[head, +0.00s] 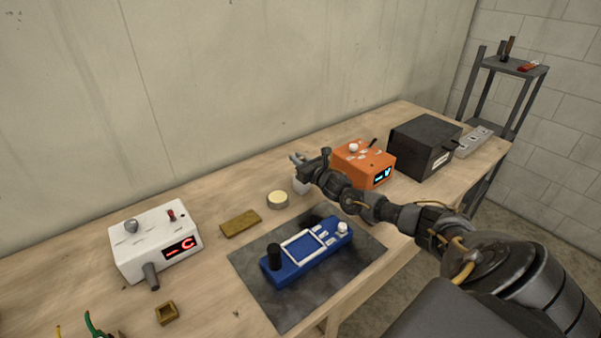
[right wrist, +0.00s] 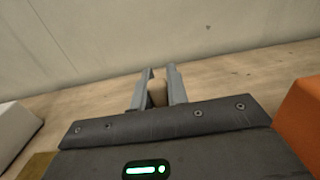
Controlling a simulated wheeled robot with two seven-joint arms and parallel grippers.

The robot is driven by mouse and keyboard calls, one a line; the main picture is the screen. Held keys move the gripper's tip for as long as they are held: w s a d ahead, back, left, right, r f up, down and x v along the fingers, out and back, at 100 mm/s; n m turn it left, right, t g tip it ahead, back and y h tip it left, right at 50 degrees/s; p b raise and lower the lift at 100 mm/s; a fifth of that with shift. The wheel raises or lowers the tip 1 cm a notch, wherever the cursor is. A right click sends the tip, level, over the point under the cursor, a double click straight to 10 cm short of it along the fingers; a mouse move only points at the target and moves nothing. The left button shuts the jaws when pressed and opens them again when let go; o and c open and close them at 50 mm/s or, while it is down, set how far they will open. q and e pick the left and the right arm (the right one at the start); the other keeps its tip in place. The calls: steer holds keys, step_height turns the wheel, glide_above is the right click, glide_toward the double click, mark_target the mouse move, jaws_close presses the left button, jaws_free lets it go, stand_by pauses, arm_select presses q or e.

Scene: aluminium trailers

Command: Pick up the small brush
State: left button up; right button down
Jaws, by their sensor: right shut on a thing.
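My right gripper (head: 298,161) reaches over the back of the bench, left of the orange device. In the right wrist view its fingers (right wrist: 158,88) are shut on a small brownish piece (right wrist: 158,96), which I take to be the small brush. Only a short part of it shows between the fingers, and its bristles cannot be made out. In the head view the fingers and arm hide it. A small whitish object (head: 301,186) shows just below the gripper; I cannot tell whether they touch. My left gripper is not in view.
The orange device (head: 362,163) and a black box (head: 425,146) stand to the right. A blue instrument (head: 306,250) lies on a dark mat (head: 285,312) in front. A round tin (head: 278,200), brown block (head: 241,223) and white device (head: 155,243) are to the left. A wall (head: 290,80) closes the back.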

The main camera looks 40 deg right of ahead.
step_height(320, 180, up, 10)
steer(key=b, duration=0.2)
steer(key=shift+b, duration=0.4)
stand_by(1.5)
